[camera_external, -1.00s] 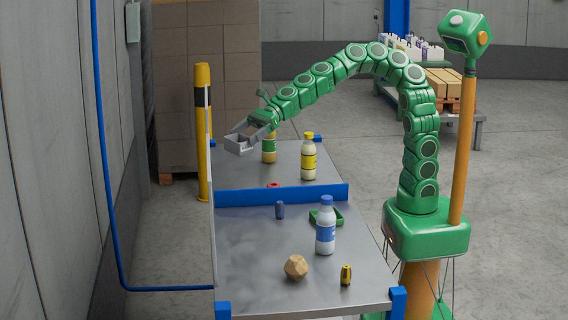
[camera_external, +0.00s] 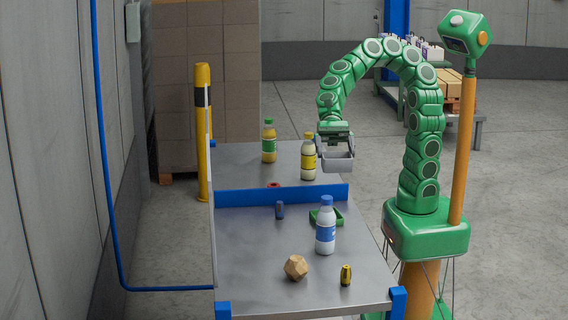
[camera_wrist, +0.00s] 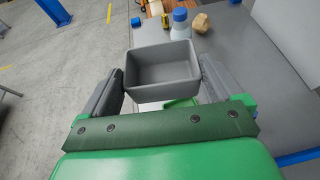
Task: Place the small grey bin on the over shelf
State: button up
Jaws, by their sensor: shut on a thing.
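The small grey bin (camera_external: 338,161) is held in my gripper (camera_external: 336,140), with a finger on each side of it. In the wrist view the bin (camera_wrist: 163,72) sits upright and empty between the two grey fingers of my gripper (camera_wrist: 161,85). In the external view the bin hangs above the right edge of the metal table, just right of the yellow-labelled bottle (camera_external: 308,157). I cannot tell which surface is the over shelf; a raised blue edge (camera_external: 280,195) divides the table into a far and a near part.
A green-labelled bottle (camera_external: 268,142) and a red ring (camera_external: 273,184) stand on the far part. The near part holds a blue-labelled bottle (camera_external: 325,228), green tray (camera_external: 338,220), dark blue cylinder (camera_external: 280,210), wooden polyhedron (camera_external: 296,267) and yellow-black cylinder (camera_external: 346,275). The near left is clear.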

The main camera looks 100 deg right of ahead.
aim_at(345, 163)
jog(key=s, duration=0.1)
jog(key=s+a+n+g, duration=0.1)
jog(key=shift+s+r, duration=0.3)
jog(key=shift+s, duration=0.05)
jog(key=shift+s+a+f, duration=0.1)
jog(key=shift+f, duration=2.35)
jog(key=w+a+f, duration=0.2)
jog(key=w+f, duration=0.1)
jog(key=w+a+f, duration=0.3)
jog(key=w, duration=0.1)
jog(key=w+a+f, duration=0.2)
jog(key=w+f, duration=0.1)
jog(key=w, duration=0.1)
jog(key=shift+a+f, duration=0.1)
jog(key=shift+a, duration=0.25)
jog(key=shift+w+a+f, duration=0.2)
jog(key=shift+w+f, duration=0.1)
jog(key=shift+f, duration=1.65)
jog(key=shift+f, duration=0.1)
